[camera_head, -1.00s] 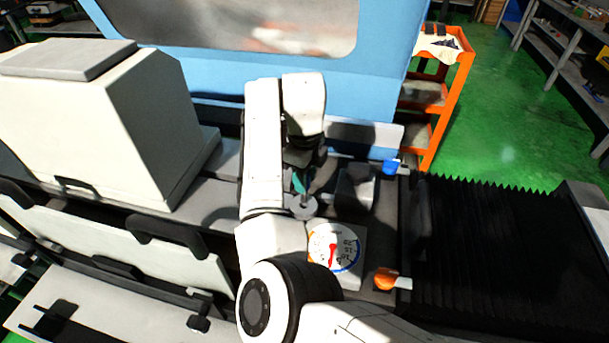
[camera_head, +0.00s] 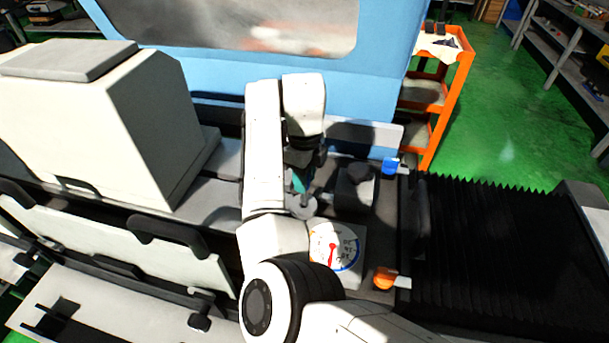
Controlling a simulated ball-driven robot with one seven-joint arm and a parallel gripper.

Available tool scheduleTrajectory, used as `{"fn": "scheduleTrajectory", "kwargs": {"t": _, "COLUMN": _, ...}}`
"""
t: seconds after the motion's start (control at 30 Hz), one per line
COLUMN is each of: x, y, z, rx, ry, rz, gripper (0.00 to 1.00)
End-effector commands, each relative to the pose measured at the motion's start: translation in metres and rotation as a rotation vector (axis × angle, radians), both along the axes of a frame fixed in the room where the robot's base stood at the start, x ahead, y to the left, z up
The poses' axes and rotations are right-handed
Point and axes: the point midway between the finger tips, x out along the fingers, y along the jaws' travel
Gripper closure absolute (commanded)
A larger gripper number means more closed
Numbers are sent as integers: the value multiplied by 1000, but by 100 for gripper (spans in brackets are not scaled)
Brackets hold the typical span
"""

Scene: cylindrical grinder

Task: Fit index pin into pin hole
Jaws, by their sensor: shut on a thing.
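My gripper (camera_head: 304,174) points down in the middle of the view, below the white arm links, and is shut on the index pin, which the fingers and arm mostly hide. A teal part (camera_head: 297,184) shows beside the fingers; I cannot tell what it belongs to. A grey round disc (camera_head: 302,206) lies just below the gripper. A dark grey block (camera_head: 355,190) stands just right of the gripper, with a dark patch on its top. I cannot make out the pin hole.
A dial gauge (camera_head: 336,248) sits in front of the gripper. A blue-handled clamp (camera_head: 390,166) and an orange-handled clamp (camera_head: 385,278) stand to the right, before black bellows (camera_head: 490,240). A white housing (camera_head: 100,130) is left; a blue machine cover (camera_head: 375,60) is behind.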

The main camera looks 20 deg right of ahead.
Motion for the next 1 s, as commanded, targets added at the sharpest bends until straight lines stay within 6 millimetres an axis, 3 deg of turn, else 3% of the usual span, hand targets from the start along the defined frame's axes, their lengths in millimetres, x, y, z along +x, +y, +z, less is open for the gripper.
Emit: {"fn": "scheduleTrajectory", "kwargs": {"t": 1.0, "x": 0, "y": 0, "z": -4, "rx": 0, "ry": 0, "rz": 0, "gripper": 100}}
